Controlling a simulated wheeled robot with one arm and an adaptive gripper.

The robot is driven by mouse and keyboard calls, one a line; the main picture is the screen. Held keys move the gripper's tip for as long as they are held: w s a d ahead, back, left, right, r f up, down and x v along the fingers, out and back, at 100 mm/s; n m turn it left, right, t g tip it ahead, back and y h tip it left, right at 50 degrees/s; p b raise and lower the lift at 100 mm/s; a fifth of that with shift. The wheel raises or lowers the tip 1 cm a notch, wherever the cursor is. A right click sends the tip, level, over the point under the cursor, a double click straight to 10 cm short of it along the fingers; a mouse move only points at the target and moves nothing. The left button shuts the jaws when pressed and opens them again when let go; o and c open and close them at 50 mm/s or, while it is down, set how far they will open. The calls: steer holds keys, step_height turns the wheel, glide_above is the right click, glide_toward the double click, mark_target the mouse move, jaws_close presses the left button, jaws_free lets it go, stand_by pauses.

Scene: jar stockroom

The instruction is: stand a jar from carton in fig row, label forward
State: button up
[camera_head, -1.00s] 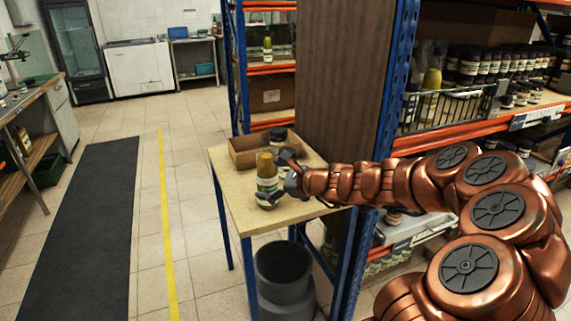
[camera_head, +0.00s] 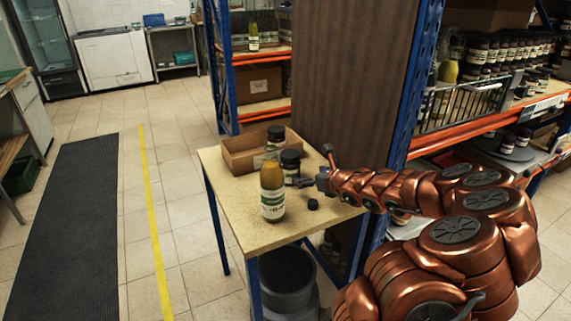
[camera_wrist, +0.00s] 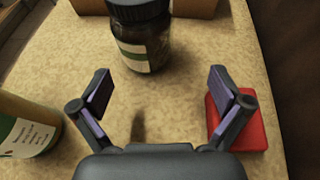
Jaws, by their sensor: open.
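An open cardboard carton (camera_head: 238,163) stands on the small table, with a dark-lidded jar (camera_head: 276,136) inside it. Another dark jar (camera_head: 291,163) with a pale label stands upright on the table at the carton's front right. In the wrist view this dark jar (camera_wrist: 146,38) is ahead of my gripper, beyond the fingertips, its label turned to the left. My gripper (camera_head: 314,168) is open and empty, low over the table to the right of that jar. Its spread fingers (camera_wrist: 162,88) also show in the wrist view. Fig labels are too small to read.
A tall yellow-topped bottle (camera_head: 272,192) stands near the table's front, left of my gripper. A small black object (camera_head: 313,204) lies right of it. A red block (camera_wrist: 248,138) lies by my right finger. Dark jars (camera_head: 487,52) fill the right shelf behind a wire basket (camera_head: 462,103).

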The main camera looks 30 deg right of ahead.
mark_target(297, 175)
steer(key=shift+y, duration=0.3)
steer(key=w+a, duration=0.1)
steer(key=w+a+f, duration=0.1)
steer(key=w, duration=0.1)
steer(key=shift+w, duration=0.15)
steer(key=shift+x, duration=2.3)
steer(key=shift+c, duration=0.2)
steer(key=c, duration=1.7)
steer(key=shift+c, duration=0.2)
